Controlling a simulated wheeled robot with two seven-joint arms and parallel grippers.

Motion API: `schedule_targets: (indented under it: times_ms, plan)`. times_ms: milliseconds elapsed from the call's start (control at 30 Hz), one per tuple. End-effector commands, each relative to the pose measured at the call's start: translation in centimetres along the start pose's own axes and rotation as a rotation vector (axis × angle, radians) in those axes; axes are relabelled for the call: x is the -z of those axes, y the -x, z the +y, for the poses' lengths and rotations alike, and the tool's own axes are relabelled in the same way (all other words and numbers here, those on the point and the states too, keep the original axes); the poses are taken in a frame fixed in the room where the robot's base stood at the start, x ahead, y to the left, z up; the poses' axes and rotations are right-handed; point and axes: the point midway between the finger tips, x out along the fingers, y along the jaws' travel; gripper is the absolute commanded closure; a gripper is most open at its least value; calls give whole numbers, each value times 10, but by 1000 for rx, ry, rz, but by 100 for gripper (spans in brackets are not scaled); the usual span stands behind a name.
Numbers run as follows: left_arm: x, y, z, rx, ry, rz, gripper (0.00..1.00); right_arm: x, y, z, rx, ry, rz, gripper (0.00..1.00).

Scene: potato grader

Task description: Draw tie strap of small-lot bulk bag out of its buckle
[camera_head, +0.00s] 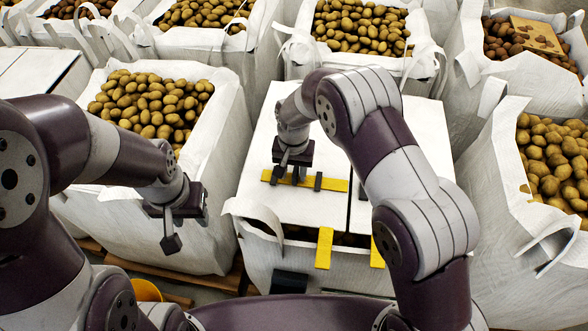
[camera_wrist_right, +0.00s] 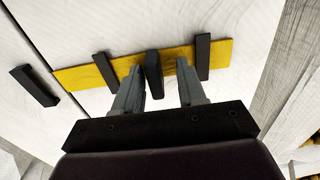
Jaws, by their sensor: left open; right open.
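The small-lot bulk bag (camera_head: 270,215) stands in the middle of the head view, white panels over its top. A yellow tie strap (camera_head: 335,184) lies flat across a panel; it also shows in the right wrist view (camera_wrist_right: 218,55). Dark bars cross the strap, one being a bar (camera_head: 318,181) to the right of my gripper. My right gripper (camera_head: 293,174) is open over the strap. In the right wrist view its fingers (camera_wrist_right: 159,68) stand apart on either side of an upright dark tab (camera_wrist_right: 153,75). My left gripper (camera_head: 175,225) is open and empty, left of the bag.
Two yellow strips (camera_head: 324,248) (camera_head: 377,255) hang over the bag's front edge. Open bulk bags of potatoes stand at the left (camera_head: 205,135), back (camera_head: 360,62) and right (camera_head: 500,190). Another dark bar (camera_wrist_right: 33,85) lies on the panel beyond the strap's end.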

Motion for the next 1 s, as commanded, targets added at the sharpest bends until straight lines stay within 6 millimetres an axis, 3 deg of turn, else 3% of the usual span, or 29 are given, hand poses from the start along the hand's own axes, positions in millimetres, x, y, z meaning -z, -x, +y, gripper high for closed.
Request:
schedule_targets:
  times_ms: [167,400,533,700,1000]
  plan:
    - [0,-2,0,0,0,0,57,1,24,-1,2,0,4,60]
    - [-1,-5,0,0,0,0,57,1,89,-2,2,1,5,60]
    - [0,-1,0,0,0,0,57,1,116,-2,1,1,3,60]
    - [0,0,0,0,0,0,57,0,127,-2,0,1,0,60]
    - [0,-1,0,0,0,0,57,0,126,-2,0,1,1,60]
